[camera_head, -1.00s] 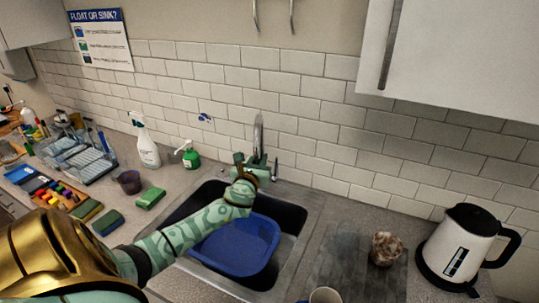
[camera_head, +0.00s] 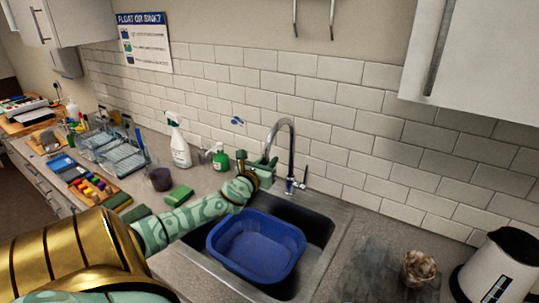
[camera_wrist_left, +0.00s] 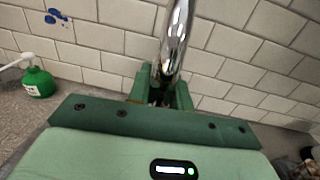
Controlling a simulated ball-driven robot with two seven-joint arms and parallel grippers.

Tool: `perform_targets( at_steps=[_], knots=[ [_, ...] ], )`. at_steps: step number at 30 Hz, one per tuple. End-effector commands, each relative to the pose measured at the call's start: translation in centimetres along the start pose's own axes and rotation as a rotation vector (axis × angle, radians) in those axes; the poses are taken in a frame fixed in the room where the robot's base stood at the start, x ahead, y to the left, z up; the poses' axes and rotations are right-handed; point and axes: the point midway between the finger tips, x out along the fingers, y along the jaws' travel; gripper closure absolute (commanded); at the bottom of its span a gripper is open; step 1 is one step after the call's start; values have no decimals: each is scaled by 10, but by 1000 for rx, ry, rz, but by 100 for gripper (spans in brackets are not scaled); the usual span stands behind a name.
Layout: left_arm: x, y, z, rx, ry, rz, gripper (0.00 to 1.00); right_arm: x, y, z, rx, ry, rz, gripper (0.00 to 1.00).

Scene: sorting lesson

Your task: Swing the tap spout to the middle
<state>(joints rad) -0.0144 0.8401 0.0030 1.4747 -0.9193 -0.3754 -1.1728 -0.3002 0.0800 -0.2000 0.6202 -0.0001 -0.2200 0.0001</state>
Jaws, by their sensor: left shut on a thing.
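The chrome tap spout (camera_head: 292,146) rises from its base (camera_head: 290,186) behind the sink (camera_head: 322,262) and arches to the left in the head view. My left gripper (camera_head: 265,162) is shut on the spout's down-turned end, over the back left part of the sink. In the left wrist view the chrome spout (camera_wrist_left: 176,38) comes down between the green fingers of my left gripper (camera_wrist_left: 160,88), and its tip is hidden there. My right gripper is out of view.
A blue tub (camera_head: 256,266) sits in the sink below my left arm. A green soap bottle (camera_head: 220,160), a spray bottle (camera_head: 180,150) and a green sponge (camera_head: 179,195) stand left of the sink. A kettle (camera_head: 497,268) and a brown pot (camera_head: 418,268) are on the right.

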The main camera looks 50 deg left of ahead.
Motion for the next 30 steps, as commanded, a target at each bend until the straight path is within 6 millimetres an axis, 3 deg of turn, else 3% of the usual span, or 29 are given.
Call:
perform_targets(
  at_steps=[6, 7, 9, 20, 25, 30],
  knots=[
    [0, 1, 1, 1, -1, 3, 100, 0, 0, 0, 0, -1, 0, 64],
    [0, 1, 1, 1, -1, 3, 71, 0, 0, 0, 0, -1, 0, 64],
    [0, 1, 1, 1, -1, 2, 58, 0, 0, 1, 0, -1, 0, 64],
    [-5, 0, 0, 1, 1, 0, 58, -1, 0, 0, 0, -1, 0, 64],
    [-32, 0, 0, 1, 3, -1, 58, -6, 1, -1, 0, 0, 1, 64],
    [-77, 0, -1, -1, 5, 0, 58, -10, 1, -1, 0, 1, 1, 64]
  ],
)
